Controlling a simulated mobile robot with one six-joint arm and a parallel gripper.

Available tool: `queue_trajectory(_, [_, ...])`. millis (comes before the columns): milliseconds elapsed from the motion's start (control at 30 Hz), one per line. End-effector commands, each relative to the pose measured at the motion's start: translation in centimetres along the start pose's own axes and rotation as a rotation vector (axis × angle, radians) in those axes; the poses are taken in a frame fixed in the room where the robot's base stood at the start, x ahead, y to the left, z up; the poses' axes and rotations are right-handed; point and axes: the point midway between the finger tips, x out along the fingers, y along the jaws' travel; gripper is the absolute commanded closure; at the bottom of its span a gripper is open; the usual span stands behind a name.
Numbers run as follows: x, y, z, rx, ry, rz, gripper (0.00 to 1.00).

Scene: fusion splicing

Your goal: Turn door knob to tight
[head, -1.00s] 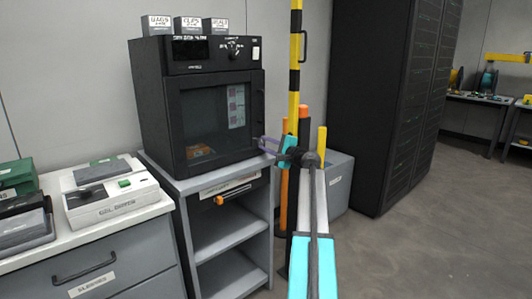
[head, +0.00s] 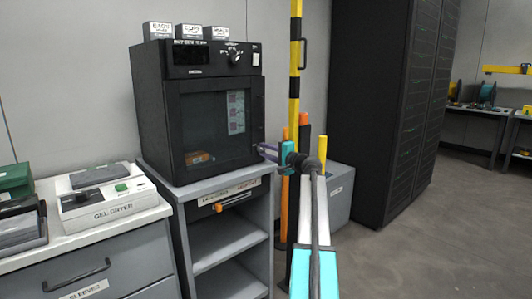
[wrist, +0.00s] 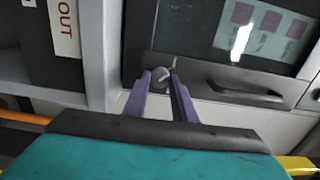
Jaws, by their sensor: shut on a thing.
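The black oven (head: 205,105) stands on a grey cabinet, and its windowed door looks closed. The door knob (wrist: 160,73) is a small, dark round knob with a pale line on its face, low on the door in the wrist view. My gripper (wrist: 161,78) has purple fingers on either side of the knob and is shut on it. In the head view, my gripper (head: 262,150) reaches the oven's lower right edge from the right. The knob itself is hard to make out there.
A dark door handle (wrist: 245,90) lies just right of the fingers in the wrist view. A yellow-black post (head: 295,70) and orange posts stand close by my wrist. A gel dryer (head: 102,198) sits on the left counter. Open floor lies to the right.

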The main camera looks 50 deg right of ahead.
Motion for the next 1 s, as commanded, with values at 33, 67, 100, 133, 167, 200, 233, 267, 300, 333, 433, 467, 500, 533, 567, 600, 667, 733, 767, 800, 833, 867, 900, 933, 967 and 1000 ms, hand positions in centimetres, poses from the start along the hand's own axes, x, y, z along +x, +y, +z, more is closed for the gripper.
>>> queue_trajectory(33, [0.0,0.0,0.1,-0.001,-0.002,0.001,0.98])
queue_trajectory(67, [0.0,0.1,0.1,-0.001,-0.002,0.001,0.72])
queue_trajectory(100, [0.0,0.1,0.1,-0.001,-0.002,0.001,0.66])
queue_trajectory(133, [0.0,0.0,0.1,-0.001,-0.002,0.001,0.61])
queue_trajectory(167, [0.0,0.0,0.1,0.0,-0.001,0.001,0.57])
queue_trajectory(200, [0.0,0.0,0.1,0.0,-0.001,0.001,0.57])
queue_trajectory(233, [0.0,0.0,0.1,0.0,-0.001,0.001,0.57])
queue_trajectory(267, [0.0,0.0,0.0,0.0,-0.001,0.001,0.57])
queue_trajectory(300, [0.0,0.0,0.0,0.0,-0.001,0.0,0.57])
queue_trajectory(333, [0.0,0.0,0.0,0.0,0.0,0.0,0.57])
queue_trajectory(433, [0.0,0.0,0.0,0.001,0.0,0.0,0.57])
queue_trajectory(467, [0.0,0.0,0.0,0.001,0.0,0.0,0.57])
queue_trajectory(500, [-0.1,0.0,0.0,0.001,0.0,0.0,0.57])
queue_trajectory(533, [-0.1,0.0,0.0,0.001,0.0,0.0,0.57])
queue_trajectory(567, [-0.2,0.0,0.0,0.001,0.0,0.0,0.57])
queue_trajectory(600, [-0.4,0.0,0.0,0.001,0.001,0.0,0.57])
queue_trajectory(667, [-0.8,0.0,0.0,0.001,0.001,0.0,0.57])
queue_trajectory(733, [-1.3,0.0,0.0,0.001,0.002,0.0,0.57])
queue_trajectory(767, [-1.6,0.0,0.0,0.001,0.002,0.0,0.57])
queue_trajectory(800, [-1.9,0.0,0.1,0.001,0.002,0.0,0.57])
queue_trajectory(833, [-2.3,0.0,0.1,0.001,0.002,0.0,0.57])
queue_trajectory(867, [-2.6,0.0,0.1,0.001,0.002,0.0,0.57])
queue_trajectory(900, [-3.1,0.0,0.1,0.001,0.001,0.0,0.57])
queue_trajectory(933, [-3.6,0.0,0.1,0.001,0.001,0.0,0.57])
queue_trajectory(967, [-4.0,0.0,0.1,0.001,0.002,0.0,0.57])
queue_trajectory(1000, [-4.6,0.0,0.1,0.001,0.002,0.0,0.57])
